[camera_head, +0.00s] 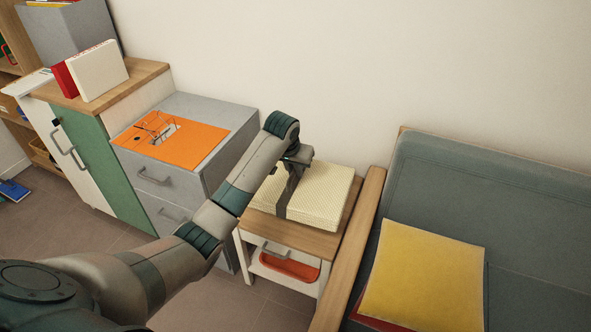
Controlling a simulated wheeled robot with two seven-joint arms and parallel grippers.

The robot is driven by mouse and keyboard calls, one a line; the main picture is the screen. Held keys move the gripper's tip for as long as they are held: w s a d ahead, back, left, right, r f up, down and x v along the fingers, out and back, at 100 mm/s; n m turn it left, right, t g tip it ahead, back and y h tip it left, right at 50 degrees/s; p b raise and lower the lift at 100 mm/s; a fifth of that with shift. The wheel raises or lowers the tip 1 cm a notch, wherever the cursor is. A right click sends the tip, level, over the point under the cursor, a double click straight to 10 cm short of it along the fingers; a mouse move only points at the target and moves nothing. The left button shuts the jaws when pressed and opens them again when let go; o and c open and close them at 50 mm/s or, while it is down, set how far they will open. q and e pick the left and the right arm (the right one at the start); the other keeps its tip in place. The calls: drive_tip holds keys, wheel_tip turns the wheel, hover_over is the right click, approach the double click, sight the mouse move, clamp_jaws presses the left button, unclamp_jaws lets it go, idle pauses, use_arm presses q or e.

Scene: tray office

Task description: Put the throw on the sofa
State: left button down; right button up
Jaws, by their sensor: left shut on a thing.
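The throw (325,194) is a cream, textured, folded block. It lies on the wooden top of a small side table (315,240). My left gripper (288,192) reaches down onto the throw's left part and is shut on it. The fingertips are hard to make out against a dark strip there. The sofa (433,180) is grey-blue with a wooden arm (348,270) and stands at the right, beside the side table. My right gripper is not in view.
A yellow cushion (425,275) lies on the sofa, with a red one (375,322) partly under it. A grey drawer cabinet (228,125) with an orange mat (198,147) stands left of the table. Farther left are a green-doored cabinet (95,165) and books (98,72).

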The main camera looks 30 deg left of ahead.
use_arm(q)
drive_tip(key=s+d+r, duration=0.1)
drive_tip(key=s+d, duration=0.1)
drive_tip(key=s, duration=0.1)
drive_tip(key=s+d+r+p, duration=0.1)
drive_tip(key=s+d+r, duration=0.1)
drive_tip(key=s+d, duration=0.1)
drive_tip(key=s+d+r, duration=0.2)
drive_tip(key=shift+s+d, duration=0.25)
drive_tip(key=shift+s, duration=0.15)
drive_tip(key=s+d+r+m+p, duration=0.1)
drive_tip(key=s+d, duration=0.4)
drive_tip(key=s, duration=0.7)
drive_tip(key=shift+s+d+r, duration=0.15)
drive_tip(key=shift+d+r, duration=0.25)
drive_tip(key=shift+r, duration=0.05)
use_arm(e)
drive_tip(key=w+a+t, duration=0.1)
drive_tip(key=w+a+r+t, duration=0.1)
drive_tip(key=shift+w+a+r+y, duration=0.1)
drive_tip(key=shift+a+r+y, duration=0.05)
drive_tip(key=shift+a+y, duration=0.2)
